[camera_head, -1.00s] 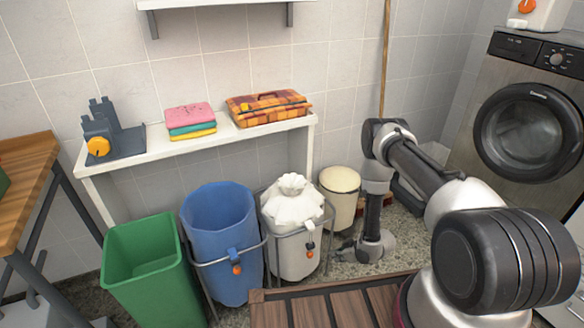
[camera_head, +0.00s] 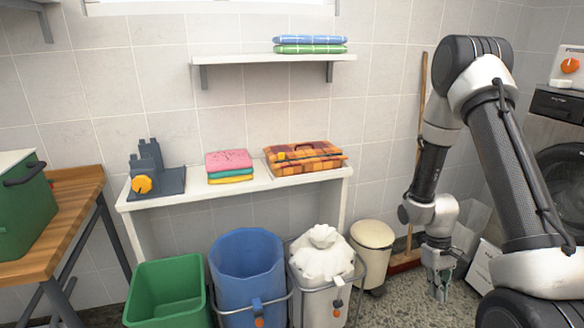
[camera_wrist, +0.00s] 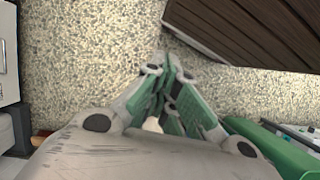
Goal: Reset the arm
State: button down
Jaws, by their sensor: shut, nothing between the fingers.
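My arm stands at the right of the head view, its elbow high and its forearm hanging down. My gripper (camera_head: 440,288) points down at its end, above the speckled floor and to the right of the cream lidded bin. In the wrist view my gripper (camera_wrist: 168,62) shows its green-padded fingers brought together, with only floor beyond the tips. It is shut and empty.
A white bench (camera_head: 240,188) holds folded towels (camera_head: 229,166), an orange plaid case (camera_head: 305,158) and a grey device (camera_head: 154,172). Below stand a green bin (camera_head: 168,290), a blue bin (camera_head: 247,272), a white-bagged bin (camera_head: 322,262) and a cream bin (camera_head: 372,245).

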jog(key=s+a+r+t, duration=0.1)
jog(key=s+r, duration=0.3)
jog(key=r, duration=0.9)
jog(key=s+a+r+m+t, duration=0.1)
jog(key=s+r+t, duration=0.3)
jog(key=r, duration=0.9)
jog(key=s+a+r+m+t+y, duration=0.1)
jog(key=s+r, duration=0.5)
jog(key=r, duration=0.8)
jog(key=shift+s+a+t, duration=0.2)
jog(key=shift+a+t, duration=0.65)
jog(key=shift+t, duration=0.35)
